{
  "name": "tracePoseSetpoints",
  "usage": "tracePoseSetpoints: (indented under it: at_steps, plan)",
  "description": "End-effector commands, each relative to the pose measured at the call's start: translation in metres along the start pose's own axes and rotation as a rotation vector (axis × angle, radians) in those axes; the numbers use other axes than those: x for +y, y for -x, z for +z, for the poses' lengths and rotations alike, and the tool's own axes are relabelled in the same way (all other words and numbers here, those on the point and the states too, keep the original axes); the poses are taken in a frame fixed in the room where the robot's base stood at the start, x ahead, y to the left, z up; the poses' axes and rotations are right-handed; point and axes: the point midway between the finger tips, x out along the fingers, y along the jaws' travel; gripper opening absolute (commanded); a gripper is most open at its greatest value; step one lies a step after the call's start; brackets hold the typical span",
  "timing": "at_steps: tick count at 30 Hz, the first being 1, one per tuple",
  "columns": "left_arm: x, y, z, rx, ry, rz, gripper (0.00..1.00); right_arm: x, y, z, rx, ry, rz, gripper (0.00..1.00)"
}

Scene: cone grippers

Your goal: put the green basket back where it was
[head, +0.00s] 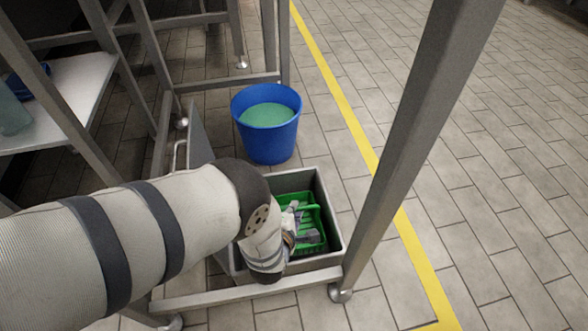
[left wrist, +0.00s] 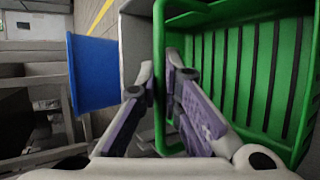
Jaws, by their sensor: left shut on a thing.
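The green basket (head: 311,235) is inside a grey bin (head: 328,190) on the floor, in the head view. In the left wrist view the basket (left wrist: 265,75) fills the right side, with its slotted inside facing the camera. My left gripper (head: 295,222) reaches down into the bin. In the left wrist view its two fingers (left wrist: 163,85) are closed on the basket's near rim, one finger on each side. My arm hides the left part of the basket and bin in the head view. My right gripper is in neither view.
A blue bucket (head: 268,146) with green contents (head: 266,115) stands just behind the bin. A grey metal frame leg (head: 405,140) rises right of the bin, and a low bar (head: 245,291) runs in front. A white shelf (head: 70,95) is at left. Tiled floor at right is clear.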

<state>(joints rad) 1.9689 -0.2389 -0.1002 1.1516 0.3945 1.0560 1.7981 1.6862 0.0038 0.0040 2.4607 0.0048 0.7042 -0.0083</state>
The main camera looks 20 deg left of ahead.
Motion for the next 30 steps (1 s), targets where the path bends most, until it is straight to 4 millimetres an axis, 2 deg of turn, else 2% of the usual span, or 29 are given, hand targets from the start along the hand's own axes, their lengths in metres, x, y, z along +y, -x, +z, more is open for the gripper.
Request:
tracePoseSetpoints:
  at_steps: [1,2,13,15,16,24,27,30]
  plan:
    - [-0.013,-0.007,-0.003,0.000,-0.001,-0.002,0.00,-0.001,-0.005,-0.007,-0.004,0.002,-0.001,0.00]
    - [-0.016,-0.009,-0.004,0.000,-0.001,-0.002,0.00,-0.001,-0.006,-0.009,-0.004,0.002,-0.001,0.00]
    - [-0.018,-0.011,-0.005,0.001,0.000,-0.001,0.00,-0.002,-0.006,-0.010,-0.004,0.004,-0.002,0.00]
    - [-0.018,-0.010,-0.004,0.000,-0.001,-0.001,0.20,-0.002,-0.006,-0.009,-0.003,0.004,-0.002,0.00]
    - [-0.018,-0.010,-0.004,0.000,-0.001,-0.002,0.27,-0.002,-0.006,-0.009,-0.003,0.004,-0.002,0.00]
    - [-0.018,-0.010,-0.004,0.000,-0.001,-0.002,0.27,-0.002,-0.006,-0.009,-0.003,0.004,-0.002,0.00]
    - [-0.012,-0.003,-0.003,0.000,-0.001,-0.003,0.27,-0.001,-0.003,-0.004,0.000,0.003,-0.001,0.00]
    - [-0.010,0.021,-0.003,0.002,0.000,-0.003,0.27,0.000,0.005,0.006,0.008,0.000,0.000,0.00]
